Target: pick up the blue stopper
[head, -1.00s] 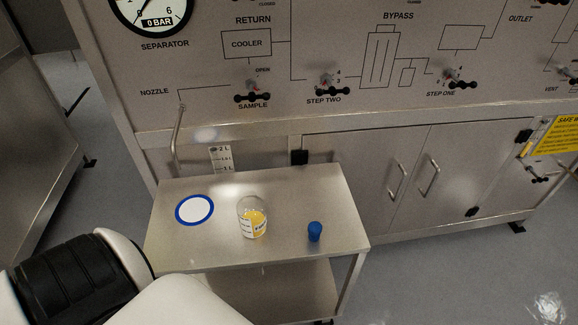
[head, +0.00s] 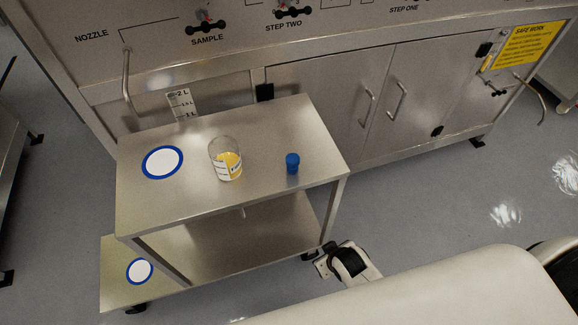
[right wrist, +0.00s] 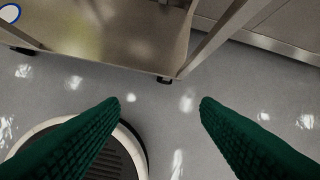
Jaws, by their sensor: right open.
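The blue stopper (head: 292,163) stands upright on the right part of the steel trolley's top (head: 265,125) in the head view. It does not show in the right wrist view. My right gripper (right wrist: 160,102) is open, with two green ridged fingers wide apart and nothing between them. It is over the floor beside the trolley's lower part, away from the stopper. Its fingers cannot be made out in the head view, where a white arm link of mine crosses the lower right. My left gripper is not in view.
A glass beaker with yellow contents (head: 227,162) stands left of the stopper. A blue-rimmed white disc (head: 162,162) lies farther left. Another disc (head: 139,271) is on the lower shelf (head: 240,235). The panel's cabinet (head: 350,90) stands behind. Floor right of the trolley is clear.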

